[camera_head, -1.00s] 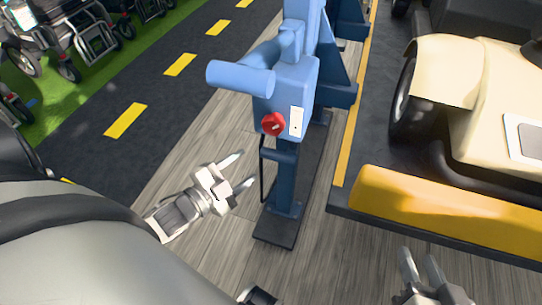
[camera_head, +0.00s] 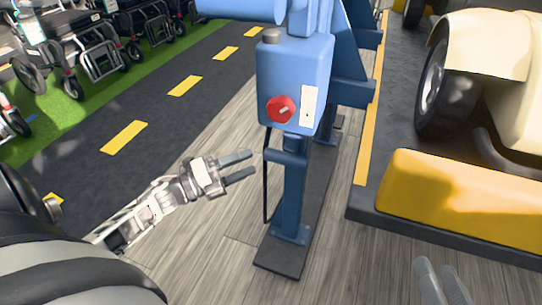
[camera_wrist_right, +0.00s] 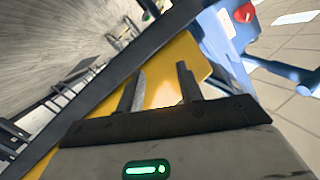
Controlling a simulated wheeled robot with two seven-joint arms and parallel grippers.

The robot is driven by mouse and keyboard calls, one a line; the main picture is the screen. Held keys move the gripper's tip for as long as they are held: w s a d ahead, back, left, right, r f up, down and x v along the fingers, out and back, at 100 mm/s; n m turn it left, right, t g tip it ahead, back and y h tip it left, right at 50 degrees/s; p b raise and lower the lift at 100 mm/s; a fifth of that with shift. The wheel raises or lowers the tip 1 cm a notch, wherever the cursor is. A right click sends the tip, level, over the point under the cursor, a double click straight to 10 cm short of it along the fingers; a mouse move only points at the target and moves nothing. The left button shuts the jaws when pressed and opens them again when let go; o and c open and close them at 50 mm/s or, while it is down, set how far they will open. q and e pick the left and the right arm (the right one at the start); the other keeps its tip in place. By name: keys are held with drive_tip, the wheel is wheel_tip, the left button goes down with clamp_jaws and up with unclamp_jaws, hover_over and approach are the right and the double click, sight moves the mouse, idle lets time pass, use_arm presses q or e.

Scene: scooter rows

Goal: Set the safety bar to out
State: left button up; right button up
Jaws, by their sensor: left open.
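A thick blue bar (camera_head: 240,9), which I take for the safety bar, sticks out to the left at the top of a blue post; the top of the view cuts it off. Below it, the post's blue box (camera_head: 292,72) carries a red knob (camera_head: 280,109) and a white slotted plate (camera_head: 309,104). My left gripper (camera_head: 252,163) is open and empty, left of the post and below the box, apart from both. My right gripper (camera_head: 440,270) is at the lower right; in the right wrist view it shows two parted, empty fingers (camera_wrist_right: 162,88).
A platform with a yellow front pad (camera_head: 460,205) and a cream vehicle stands to the right. The post's dark base (camera_head: 280,256) is on the wooden floor. Floor between my left gripper and the road is clear.

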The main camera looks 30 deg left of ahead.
sight(271, 154)
use_arm(q)
drive_tip(key=b+x, duration=0.1)
drive_tip(key=x, duration=0.5)
drive_tip(key=shift+w, duration=0.1)
drive_tip(key=shift+w+d, duration=0.35)
drive_tip(key=shift+w, duration=0.15)
use_arm(e)
drive_tip(key=shift+a+r+y, duration=0.15)
drive_tip(key=shift+r+y, duration=0.1)
drive_tip(key=shift+y, duration=0.05)
